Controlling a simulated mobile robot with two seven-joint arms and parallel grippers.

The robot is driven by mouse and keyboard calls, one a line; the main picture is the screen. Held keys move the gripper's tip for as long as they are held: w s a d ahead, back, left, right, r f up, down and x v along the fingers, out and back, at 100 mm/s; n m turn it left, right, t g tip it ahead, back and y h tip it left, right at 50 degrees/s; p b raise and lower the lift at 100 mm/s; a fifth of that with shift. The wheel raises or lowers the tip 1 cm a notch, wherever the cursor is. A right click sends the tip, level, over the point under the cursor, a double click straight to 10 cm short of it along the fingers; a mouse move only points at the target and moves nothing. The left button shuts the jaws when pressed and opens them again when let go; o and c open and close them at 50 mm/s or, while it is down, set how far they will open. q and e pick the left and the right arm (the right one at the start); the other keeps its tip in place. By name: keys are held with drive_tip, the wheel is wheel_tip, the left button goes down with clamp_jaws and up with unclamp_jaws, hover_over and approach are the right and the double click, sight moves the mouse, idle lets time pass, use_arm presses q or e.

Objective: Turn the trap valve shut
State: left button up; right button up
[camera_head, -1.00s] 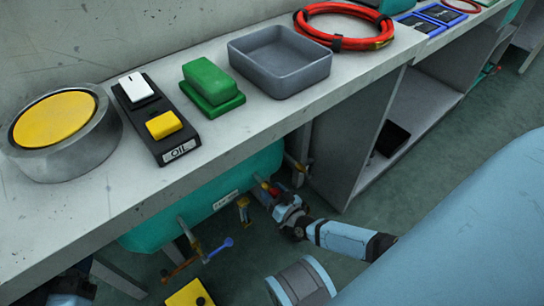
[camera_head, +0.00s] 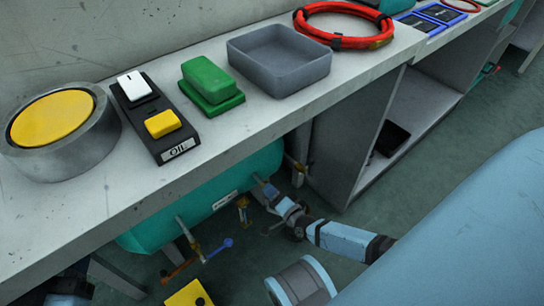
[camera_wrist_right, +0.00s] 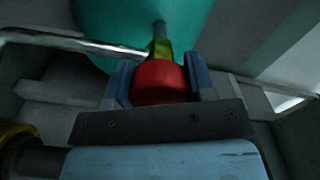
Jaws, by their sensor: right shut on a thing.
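A red valve knob (camera_wrist_right: 160,82) on a brass stem sticks out from the teal tank (camera_head: 150,228) under the bench. No label naming the trap valve is readable, so I cannot tell from lettering which valve it is. My right gripper (camera_wrist_right: 158,80) has its two blue fingers on either side of the red knob and is shut on it. In the head view my right gripper (camera_head: 268,192) is at the tank's right end and hides the knob. My left gripper is not seen clearly; only a bluish arm part shows at the lower left corner.
The bench top (camera_head: 135,195) overhangs the tank. A shelf unit (camera_head: 350,160) stands close to the right of my arm.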

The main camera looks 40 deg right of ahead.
drive_tip(key=shift+f+m, duration=0.1)
drive_tip(key=shift+m, duration=0.7)
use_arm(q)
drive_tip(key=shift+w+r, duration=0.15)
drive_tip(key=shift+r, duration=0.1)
use_arm(e)
drive_tip(key=shift+m, duration=0.3)
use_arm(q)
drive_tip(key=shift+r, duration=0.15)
use_arm(e)
drive_tip(key=o, duration=0.9)
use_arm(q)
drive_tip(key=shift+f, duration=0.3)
